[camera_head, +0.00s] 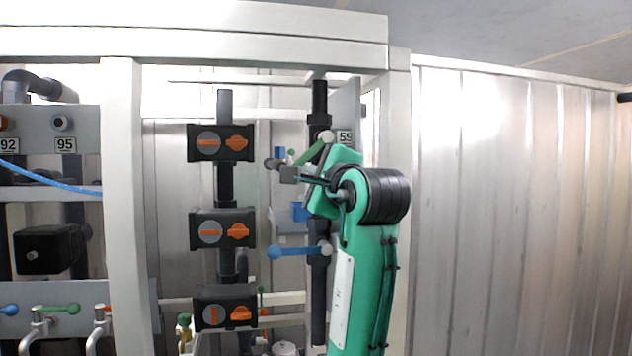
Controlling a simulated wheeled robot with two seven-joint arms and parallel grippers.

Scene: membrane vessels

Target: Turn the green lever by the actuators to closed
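The green lever (309,154) by the actuators sits on a dark vertical pipe, right of the actuator column. It is tilted, running from a pale round pivot at its upper right down to the left. Three black actuators with orange knobs are stacked on the left: the top one (221,143), the middle one (222,229) and the bottom one (225,307).
A blue lever (298,251) is lower on the same pipe. A white frame post (125,200) stands left of the actuators, another behind my arm. Another green lever (60,309) is at the lower left. The metal wall (510,210) on the right is clear.

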